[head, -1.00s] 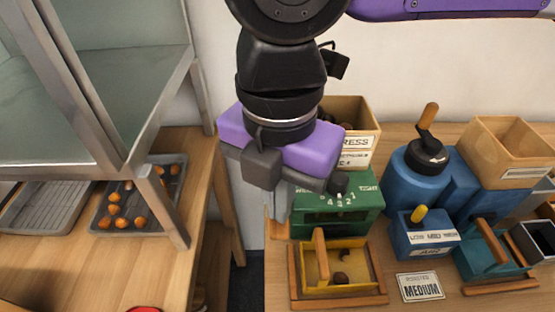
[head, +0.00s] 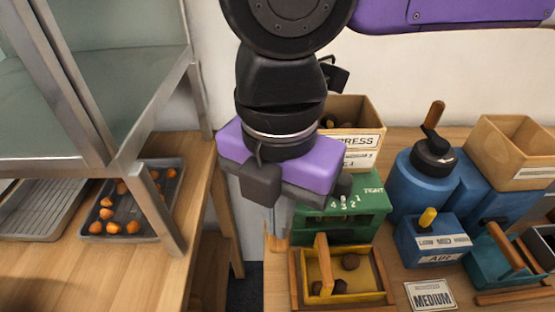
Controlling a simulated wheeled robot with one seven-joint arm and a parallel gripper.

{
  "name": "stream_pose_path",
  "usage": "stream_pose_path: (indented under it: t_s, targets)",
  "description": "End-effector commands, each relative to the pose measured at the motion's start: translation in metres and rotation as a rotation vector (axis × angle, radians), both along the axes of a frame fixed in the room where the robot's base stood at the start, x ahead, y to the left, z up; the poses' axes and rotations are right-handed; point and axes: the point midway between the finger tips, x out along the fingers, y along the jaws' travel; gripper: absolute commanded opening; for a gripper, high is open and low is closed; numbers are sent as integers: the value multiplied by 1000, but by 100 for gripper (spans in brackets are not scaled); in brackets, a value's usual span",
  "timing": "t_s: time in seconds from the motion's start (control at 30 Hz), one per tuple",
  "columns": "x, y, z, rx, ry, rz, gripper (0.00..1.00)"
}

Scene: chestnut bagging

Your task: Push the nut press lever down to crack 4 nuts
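The green nut press (head: 365,215) stands on the right-hand bench, with numbers and the word "TIGHT" on its top. A dark knob (head: 343,186) shows at the numbers. My purple gripper (head: 285,198) is pointed down over the press's left part and hides much of it. One dark finger block shows at the left; the fingertips' gap is not clear. I cannot make out the lever or any contact with it. A yellow tray (head: 374,284) with a wooden handle sits in front of the press and holds dark nuts (head: 351,262).
A wooden box labelled "PRESS" (head: 362,142) stands behind the press. Blue machines (head: 420,190) and another wooden box (head: 517,150) stand at the right. A "MEDIUM" card (head: 431,295) lies in front. At the left, a tray of orange-brown nuts (head: 93,226) sits beneath a glass-and-metal frame.

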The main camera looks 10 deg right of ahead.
Motion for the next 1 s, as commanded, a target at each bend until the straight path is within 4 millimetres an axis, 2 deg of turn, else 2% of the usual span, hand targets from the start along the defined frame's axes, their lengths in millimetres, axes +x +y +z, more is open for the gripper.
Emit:
stream_pose_path:
  t_s: [0.7,0.83,1.0]
  targets:
    - [8,-2,80,-1,-3,-1,0]
    - [8,-2,89,0,-1,-1,0]
    - [9,-2,91,-1,-1,-1,0]
